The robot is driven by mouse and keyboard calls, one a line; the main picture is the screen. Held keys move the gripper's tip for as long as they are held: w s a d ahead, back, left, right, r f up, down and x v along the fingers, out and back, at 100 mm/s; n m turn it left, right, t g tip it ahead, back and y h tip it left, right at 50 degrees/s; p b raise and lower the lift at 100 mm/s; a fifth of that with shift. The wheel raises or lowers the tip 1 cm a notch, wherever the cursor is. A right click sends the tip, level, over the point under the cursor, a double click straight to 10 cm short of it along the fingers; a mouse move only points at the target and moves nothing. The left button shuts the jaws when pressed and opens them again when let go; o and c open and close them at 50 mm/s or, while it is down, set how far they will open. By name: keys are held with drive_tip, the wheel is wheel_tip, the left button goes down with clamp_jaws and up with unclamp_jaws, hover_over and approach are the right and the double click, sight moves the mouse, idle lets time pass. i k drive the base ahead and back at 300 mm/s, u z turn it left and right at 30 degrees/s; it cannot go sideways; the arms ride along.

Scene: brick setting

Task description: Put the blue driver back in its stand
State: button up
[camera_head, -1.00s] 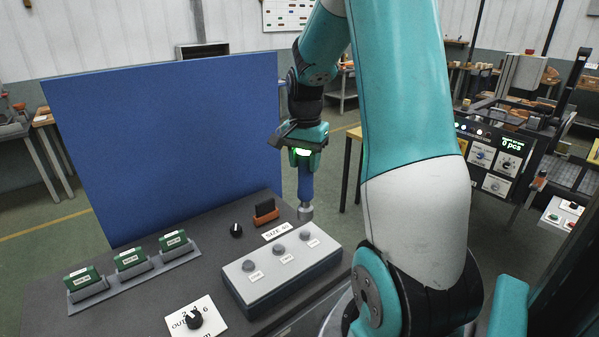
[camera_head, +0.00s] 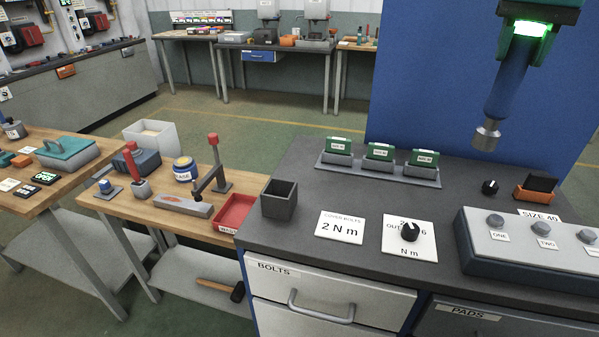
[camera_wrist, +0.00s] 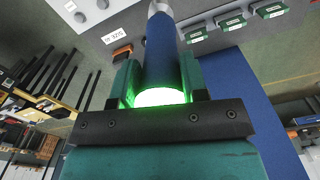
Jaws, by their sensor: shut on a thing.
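My gripper (camera_head: 522,48), with green fingers, is shut on the blue driver (camera_head: 505,92). The driver hangs nearly upright, its silver socket end down, over the back right of the dark bench and in front of the blue panel. The wrist view shows the driver (camera_wrist: 160,58) between both fingers of my gripper (camera_wrist: 158,85), with a green glow at its base. A dark grey, open-topped square holder (camera_head: 279,207) stands at the bench's left edge and looks empty. It may be the stand; I cannot tell for certain.
A grey rack (camera_head: 380,172) holds green cases at the bench's back. A button box (camera_head: 530,245), black knob (camera_head: 490,187) and orange holder (camera_head: 533,193) are at right. Label plates (camera_head: 340,227) lie in front. A wooden table (camera_head: 150,210) with tools and a red tray (camera_head: 236,211) adjoins at left.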

sight(281, 207)
drive_tip(key=u, duration=2.5)
drive_tip(key=i, duration=1.45)
drive_tip(key=z, duration=2.65)
